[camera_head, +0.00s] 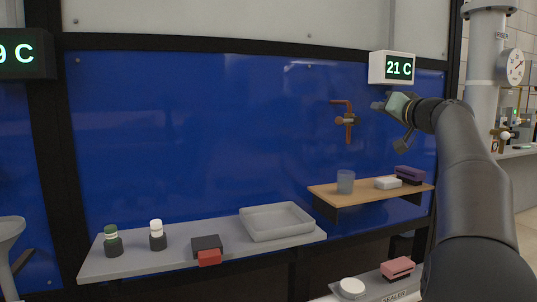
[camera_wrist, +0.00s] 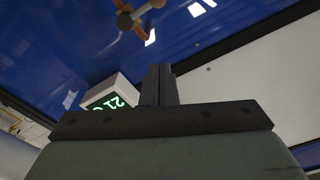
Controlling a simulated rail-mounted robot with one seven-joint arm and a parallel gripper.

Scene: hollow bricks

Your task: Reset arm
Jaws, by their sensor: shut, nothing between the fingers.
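My gripper (camera_head: 378,106) is raised in front of the blue wall panel at the right, just below the temperature display. In the wrist view my gripper (camera_wrist: 159,72) shows its two dark fingers together, with nothing held. It is well above the shelves and appears apart from every object on them.
A display (camera_head: 391,68) reading 21 C and a copper tap (camera_head: 347,121) are near my gripper. A grey shelf (camera_head: 100,267) holds two bottles, bricks and a tray (camera_head: 276,235). A gauge pipe (camera_head: 485,90) stands right.

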